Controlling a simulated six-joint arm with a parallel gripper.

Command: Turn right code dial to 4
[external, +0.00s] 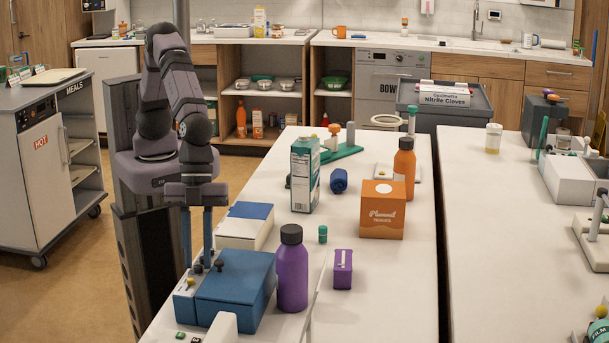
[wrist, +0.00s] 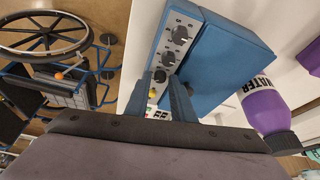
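A blue code box (external: 236,281) stands at the near left of the white table. It also shows in the wrist view (wrist: 225,62), where its light panel carries a row of dark dials: one at the far end (wrist: 180,33), a middle dial (wrist: 169,58) and one nearest my fingers (wrist: 160,75). Their settings are too small to read. My gripper (external: 198,262) points down over the panel with its fingers apart. In the wrist view the nearest dial lies between the fingertips (wrist: 160,79), with gaps beside it. I cannot tell which dial counts as the right one.
A purple bottle (external: 292,275) stands close beside the blue box. A white box with a blue lid (external: 245,226) sits behind it. A small purple box (external: 343,269), a carton (external: 305,175) and a tissue box (external: 383,209) stand farther right. The table's right front is clear.

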